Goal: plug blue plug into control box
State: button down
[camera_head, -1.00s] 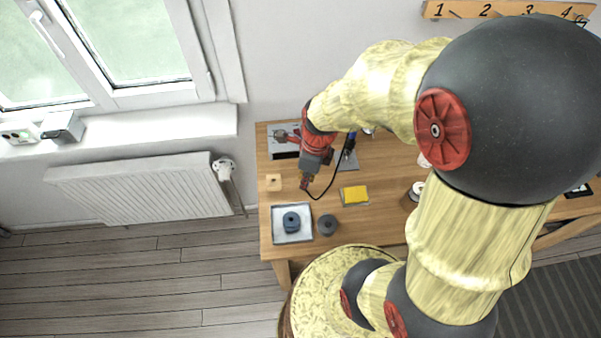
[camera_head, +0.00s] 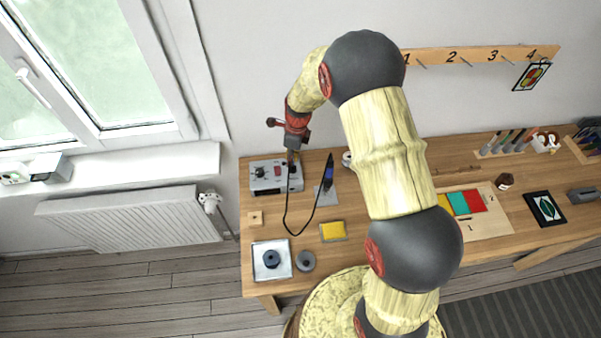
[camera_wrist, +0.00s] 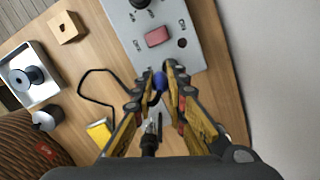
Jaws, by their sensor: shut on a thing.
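My gripper (camera_head: 291,162) is shut on the blue plug and points down at the right end of the control box (camera_head: 268,187). In the wrist view the blue plug (camera_wrist: 158,82) sits between the fingertips (camera_wrist: 160,78), partly hidden by them. The grey control box (camera_wrist: 140,35) shows a red switch (camera_wrist: 157,37), a black knob and a dark round hole (camera_wrist: 182,42). The plug appears apart from this hole; its height above the box is unclear. A black cable (camera_head: 287,215) loops from the gripper toward a blue-and-black pen-like tool (camera_head: 328,172) on a grey plate.
A wooden block with a hole (camera_head: 255,218), a white tray (camera_head: 259,273) holding a dark spool, a grey round piece (camera_head: 305,261) and a yellow sponge-like block (camera_head: 333,231) lie nearer the front. A numbered hook rail (camera_head: 480,56) is on the wall.

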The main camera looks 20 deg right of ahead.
jog(key=shift+w+d+f+b, duration=0.25)
jog(key=shift+w+f+b, duration=0.2)
jog(key=shift+f+b, duration=0.35)
jog(key=shift+w+d+f+b, duration=0.2)
jog(key=shift+w+f+b, duration=0.2)
jog(key=shift+f+b, duration=0.4)
jog(key=shift+p, duration=0.45)
dwell(0.4)
jog(key=shift+f, duration=1.1)
dwell(2.4)
jog(key=c, duration=1.7)
grip_release()
jog(key=shift+o, duration=0.3)
jog(key=o, duration=0.4)
